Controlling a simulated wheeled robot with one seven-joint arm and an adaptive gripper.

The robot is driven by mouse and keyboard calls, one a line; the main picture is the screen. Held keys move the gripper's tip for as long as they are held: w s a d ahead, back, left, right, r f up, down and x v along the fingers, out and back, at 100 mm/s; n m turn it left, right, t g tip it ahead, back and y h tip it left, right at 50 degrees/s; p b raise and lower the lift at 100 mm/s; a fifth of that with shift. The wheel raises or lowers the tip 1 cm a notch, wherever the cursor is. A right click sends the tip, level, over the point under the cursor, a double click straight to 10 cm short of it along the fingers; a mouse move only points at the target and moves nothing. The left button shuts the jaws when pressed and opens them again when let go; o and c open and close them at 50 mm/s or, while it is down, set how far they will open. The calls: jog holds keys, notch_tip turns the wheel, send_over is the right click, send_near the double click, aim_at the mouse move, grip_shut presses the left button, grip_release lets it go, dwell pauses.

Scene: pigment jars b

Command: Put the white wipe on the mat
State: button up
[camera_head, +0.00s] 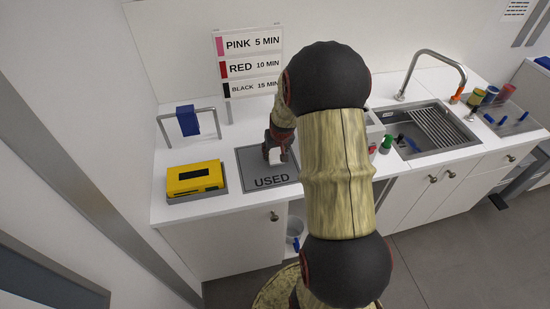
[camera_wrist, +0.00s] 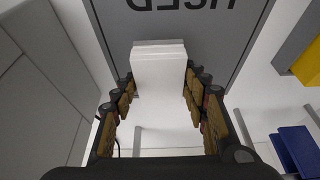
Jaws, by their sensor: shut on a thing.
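The white wipe (camera_wrist: 158,68) is a small white block-like pad between the fingers of my gripper (camera_wrist: 160,82) in the wrist view. In the head view the wipe (camera_head: 275,156) shows as a small pale patch under my gripper (camera_head: 277,151). My gripper is shut on it. The mat (camera_head: 256,168) is a flat grey rectangle marked USED on the counter, and it fills the top of the wrist view (camera_wrist: 232,42). The wipe is over the mat. I cannot tell whether it touches the mat.
A yellow box (camera_head: 195,177) sits left of the mat, with a blue cloth on a rail (camera_head: 187,120) behind it. A sign (camera_head: 250,62) stands behind the mat. The sink (camera_head: 430,130) and a green-topped bottle (camera_head: 386,143) are to the right.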

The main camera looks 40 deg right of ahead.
aim_at(275, 157)
jog(key=shift+w+d+f+b, duration=0.15)
jog(key=shift+f+b, duration=0.15)
jog(key=shift+f, duration=1.45)
jog(key=o, duration=1.1)
jog(key=shift+f, duration=0.1)
jog(key=shift+o, duration=0.6)
